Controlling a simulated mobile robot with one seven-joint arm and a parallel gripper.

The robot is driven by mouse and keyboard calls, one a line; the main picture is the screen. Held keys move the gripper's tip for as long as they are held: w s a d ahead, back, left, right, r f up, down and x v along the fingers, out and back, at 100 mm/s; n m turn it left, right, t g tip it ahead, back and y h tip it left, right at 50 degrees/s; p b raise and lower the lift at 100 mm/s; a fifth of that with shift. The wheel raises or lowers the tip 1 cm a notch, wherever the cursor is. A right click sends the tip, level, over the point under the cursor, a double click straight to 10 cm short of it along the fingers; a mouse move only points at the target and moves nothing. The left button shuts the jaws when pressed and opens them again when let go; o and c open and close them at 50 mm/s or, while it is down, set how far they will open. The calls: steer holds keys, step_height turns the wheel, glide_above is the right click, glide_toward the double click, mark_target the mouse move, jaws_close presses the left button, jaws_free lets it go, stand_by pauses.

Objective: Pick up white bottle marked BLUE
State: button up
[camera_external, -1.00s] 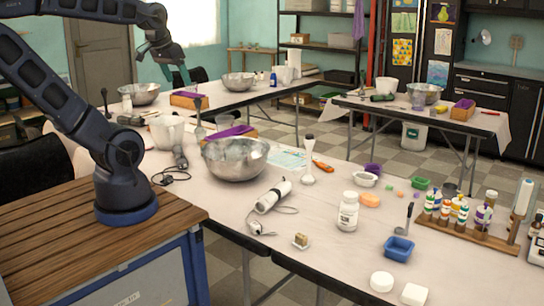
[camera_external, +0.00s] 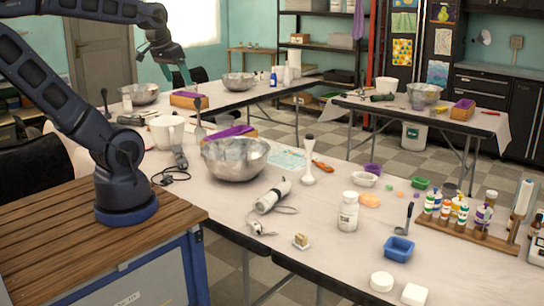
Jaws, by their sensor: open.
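Several small white bottles with coloured labels (camera_external: 445,212) stand upright in a wooden rack (camera_external: 465,236) at the right of the near table. Their lettering is too small to read, so I cannot tell which is marked BLUE. A larger white bottle (camera_external: 348,212) with a white cap stands upright near the middle of the same table; its label is also unreadable. My gripper (camera_external: 181,76) is open, raised at the upper left, far from the rack and the larger bottle. No object shows between its fingers.
A steel bowl (camera_external: 235,160), a hand blender (camera_external: 272,196) with its cord, an upright white blender (camera_external: 309,162) and a blue tray (camera_external: 398,249) lie on the near table (camera_external: 320,235). Two more tables stand behind. The near table's front middle is mostly clear.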

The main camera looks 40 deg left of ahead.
steer(key=w+d+f+m+g, duration=0.1)
steer(key=w+d+f+m, duration=0.35)
steer(key=w+d, duration=0.5)
steer(key=w+d+f+m, duration=0.45)
steer(key=w+d, duration=0.35)
steer(key=w, duration=0.3)
steer(key=m+g+h, duration=0.3)
steer(key=m+h, duration=0.2)
steer(key=m, duration=0.3)
glide_toward(356, 218)
steer(key=x, duration=0.5)
steer(key=shift+w, duration=0.35)
steer(key=shift+a, duration=0.1)
steer(key=c, duration=1.3)
steer(key=shift+c, duration=0.2)
